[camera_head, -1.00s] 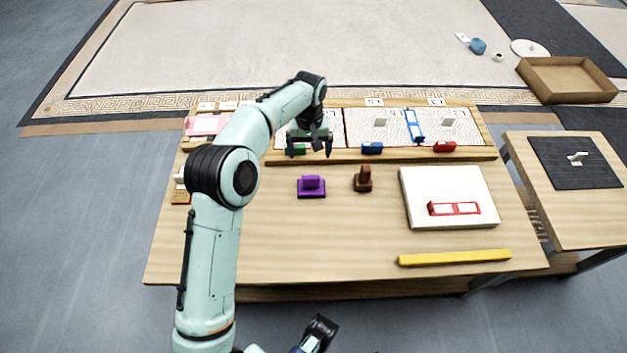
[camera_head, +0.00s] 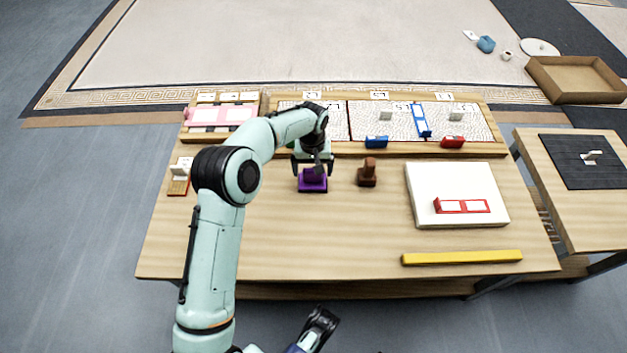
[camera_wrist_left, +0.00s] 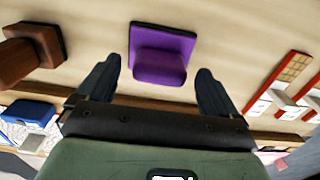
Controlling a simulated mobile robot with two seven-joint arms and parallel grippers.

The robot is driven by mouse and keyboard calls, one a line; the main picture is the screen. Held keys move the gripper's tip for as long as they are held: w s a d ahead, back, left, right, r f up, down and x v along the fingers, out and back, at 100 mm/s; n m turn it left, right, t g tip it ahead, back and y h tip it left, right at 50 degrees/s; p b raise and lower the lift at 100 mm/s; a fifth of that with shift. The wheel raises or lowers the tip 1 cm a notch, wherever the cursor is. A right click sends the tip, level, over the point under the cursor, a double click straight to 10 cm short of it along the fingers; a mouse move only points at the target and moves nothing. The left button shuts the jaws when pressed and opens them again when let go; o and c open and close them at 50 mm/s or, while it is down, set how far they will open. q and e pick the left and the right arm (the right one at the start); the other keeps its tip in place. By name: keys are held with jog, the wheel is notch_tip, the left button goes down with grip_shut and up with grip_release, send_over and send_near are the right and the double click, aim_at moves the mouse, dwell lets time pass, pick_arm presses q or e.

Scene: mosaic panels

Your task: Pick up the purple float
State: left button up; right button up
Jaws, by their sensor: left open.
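The purple float (camera_head: 313,184) stands on the wooden table, left of the middle, with its block-shaped handle upward. My left gripper (camera_head: 313,171) is open just above and behind it in the head view, partly covering the handle. In the left wrist view the purple float (camera_wrist_left: 160,55) lies ahead between the two spread fingers of my left gripper (camera_wrist_left: 153,85), with a gap on both sides of its handle. No contact shows. My right gripper (camera_head: 322,322) seems to be the dark part at the bottom edge; its jaws are not clear.
A brown stamp-like tool (camera_head: 367,173) stands close right of the float; it also shows in the left wrist view (camera_wrist_left: 30,52). A white board (camera_head: 440,185) with a red frame, a yellow bar (camera_head: 462,257) and a blue block (camera_head: 376,142) lie farther right. The table's front is clear.

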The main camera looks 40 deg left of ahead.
pick_arm(q)
jog(key=shift+f, duration=0.65)
jog(key=shift+r, duration=0.1)
jog(key=c, duration=1.2)
pick_arm(e)
jog(key=shift+s+f, duration=0.25)
jog(key=shift+s, duration=0.1)
